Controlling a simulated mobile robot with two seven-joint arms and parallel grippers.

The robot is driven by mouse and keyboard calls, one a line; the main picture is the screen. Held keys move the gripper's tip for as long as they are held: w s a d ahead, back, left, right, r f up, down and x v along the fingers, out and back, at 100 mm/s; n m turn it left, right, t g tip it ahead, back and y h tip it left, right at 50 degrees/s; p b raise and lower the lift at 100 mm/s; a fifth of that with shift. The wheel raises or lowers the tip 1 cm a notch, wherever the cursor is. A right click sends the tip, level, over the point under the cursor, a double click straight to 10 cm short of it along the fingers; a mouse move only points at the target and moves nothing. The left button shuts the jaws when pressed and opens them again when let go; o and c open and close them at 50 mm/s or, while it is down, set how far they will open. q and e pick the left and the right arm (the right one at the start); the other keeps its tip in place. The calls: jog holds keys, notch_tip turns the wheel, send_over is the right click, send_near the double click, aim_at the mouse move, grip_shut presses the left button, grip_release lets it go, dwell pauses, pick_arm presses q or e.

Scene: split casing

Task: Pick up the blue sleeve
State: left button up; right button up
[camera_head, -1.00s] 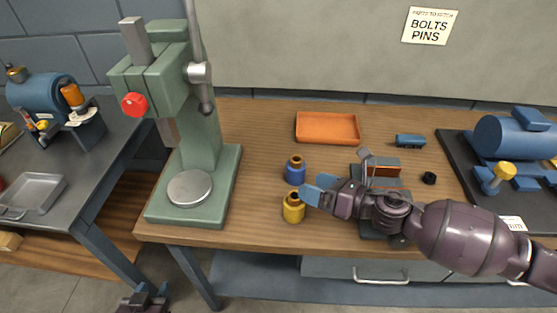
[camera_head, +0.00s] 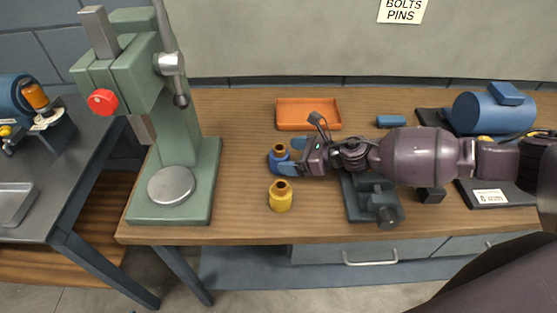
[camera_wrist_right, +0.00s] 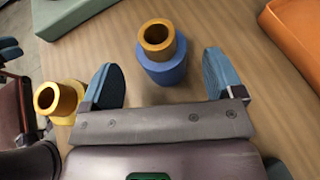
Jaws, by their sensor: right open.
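The blue sleeve (camera_head: 277,157) stands upright on the wooden bench, with a brass-coloured hollow top. It also shows in the right wrist view (camera_wrist_right: 164,68). My right gripper (camera_head: 288,157) is open, and its blue fingertips reach in from the right at the sleeve. In the right wrist view the sleeve stands between and slightly beyond the two fingertips of the right gripper (camera_wrist_right: 165,75), with a gap on each side. A yellow sleeve (camera_head: 281,197) stands nearer the bench's front; it also shows in the right wrist view (camera_wrist_right: 62,99), outside the left-hand finger. My left gripper is not clearly seen.
A green press (camera_head: 185,150) stands to the left. An orange tray (camera_head: 308,113) lies behind the blue sleeve. A dark vise (camera_head: 375,203) sits under my right arm, and a small blue block (camera_head: 390,121) lies at the back. A blue motor-like casing (camera_head: 487,110) is at the right.

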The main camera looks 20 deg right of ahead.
aim_at(287, 155)
jog(key=x, duration=0.4)
jog(key=shift+w+f, duration=0.1)
jog(key=shift+w, duration=0.05)
jog(key=c, duration=1.6)
